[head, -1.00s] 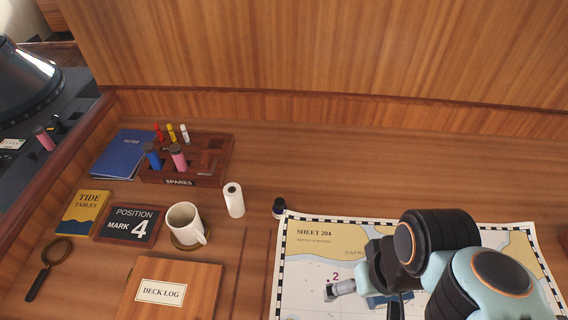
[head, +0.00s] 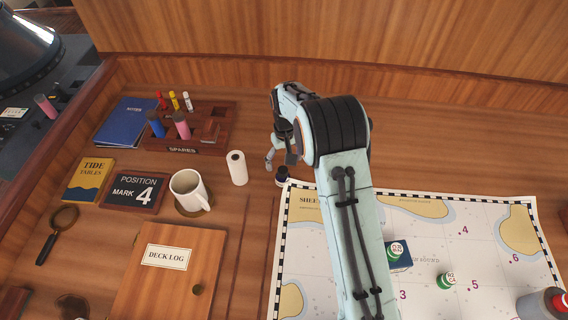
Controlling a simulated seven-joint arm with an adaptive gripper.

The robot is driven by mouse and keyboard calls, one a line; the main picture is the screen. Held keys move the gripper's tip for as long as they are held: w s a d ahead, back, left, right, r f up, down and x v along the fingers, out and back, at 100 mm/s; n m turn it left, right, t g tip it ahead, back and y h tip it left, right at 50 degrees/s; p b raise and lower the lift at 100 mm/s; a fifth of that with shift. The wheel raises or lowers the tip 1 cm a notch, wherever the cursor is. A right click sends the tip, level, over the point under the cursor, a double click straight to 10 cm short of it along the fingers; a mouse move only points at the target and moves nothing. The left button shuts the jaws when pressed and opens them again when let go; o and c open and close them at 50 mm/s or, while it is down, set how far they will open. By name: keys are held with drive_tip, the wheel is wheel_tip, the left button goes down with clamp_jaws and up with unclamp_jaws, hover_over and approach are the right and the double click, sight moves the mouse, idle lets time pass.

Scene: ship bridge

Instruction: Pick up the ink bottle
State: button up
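The ink bottle (head: 282,177) is a small dark bottle with a pale band. It stands on the wooden desk at the upper left corner of the chart. My gripper (head: 269,163) is just behind and to the left of the bottle in the picture, pointing down. Part of the gripper is hidden by my own arm. The gap between its fingers is too small to make out, and I cannot tell whether it touches the bottle.
A white cylinder (head: 238,168) stands close on the left. A mug (head: 188,190) and the spares rack (head: 216,139) are further left. The chart (head: 300,262) carries small green-sided pieces and a blue block (head: 400,257). The desk behind the chart's right side is clear.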

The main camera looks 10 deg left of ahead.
sight(283, 170)
wheel_tip(283, 170, down, 7)
drive_tip(key=shift+s+a+r, duration=0.1)
drive_tip(key=shift+a+r, duration=0.05)
drive_tip(key=shift+r, duration=0.05)
drive_tip(key=c, duration=1.3)
